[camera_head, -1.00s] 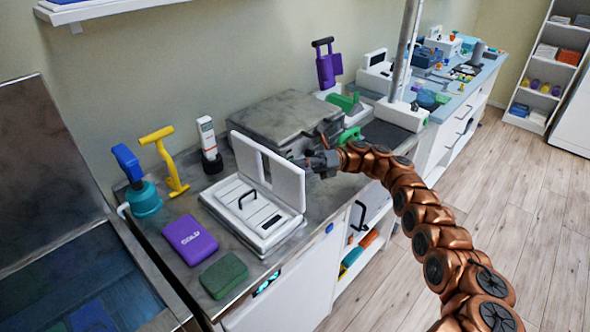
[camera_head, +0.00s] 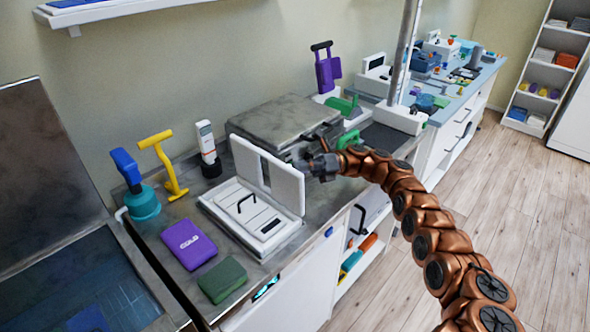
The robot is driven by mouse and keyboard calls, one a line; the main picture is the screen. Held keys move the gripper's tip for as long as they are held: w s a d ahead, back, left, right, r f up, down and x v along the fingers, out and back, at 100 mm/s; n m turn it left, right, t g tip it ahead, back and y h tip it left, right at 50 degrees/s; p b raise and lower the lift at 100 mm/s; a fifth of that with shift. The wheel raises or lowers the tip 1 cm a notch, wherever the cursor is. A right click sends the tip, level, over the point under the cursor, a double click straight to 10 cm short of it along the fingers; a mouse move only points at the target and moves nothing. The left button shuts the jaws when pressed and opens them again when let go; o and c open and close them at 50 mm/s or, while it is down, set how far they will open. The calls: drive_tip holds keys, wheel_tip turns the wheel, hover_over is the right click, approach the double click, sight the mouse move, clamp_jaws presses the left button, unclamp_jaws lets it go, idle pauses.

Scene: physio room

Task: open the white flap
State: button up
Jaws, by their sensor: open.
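The white flap (camera_head: 283,186) stands raised, roughly upright, at the back edge of a white box-like unit (camera_head: 268,246) on the grey counter. A black handle (camera_head: 246,202) shows on the white face in front of the flap. My gripper (camera_head: 312,168) is just behind and to the right of the flap's upper right part. Its jaws are open and nothing shows between them. The flap partly hides the fingertips, so I cannot tell whether they touch it.
A purple pack (camera_head: 189,244) and a dark green block (camera_head: 222,279) lie in front left. A yellow tool (camera_head: 163,165), a blue-teal pump (camera_head: 139,188) and a white-black device (camera_head: 208,150) stand left. A grey metal box (camera_head: 283,120) is behind. Open floor lies right.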

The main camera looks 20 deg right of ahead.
drive_tip(key=shift+r, duration=0.1)
wheel_tip(320, 180, up, 10)
idle(0.9)
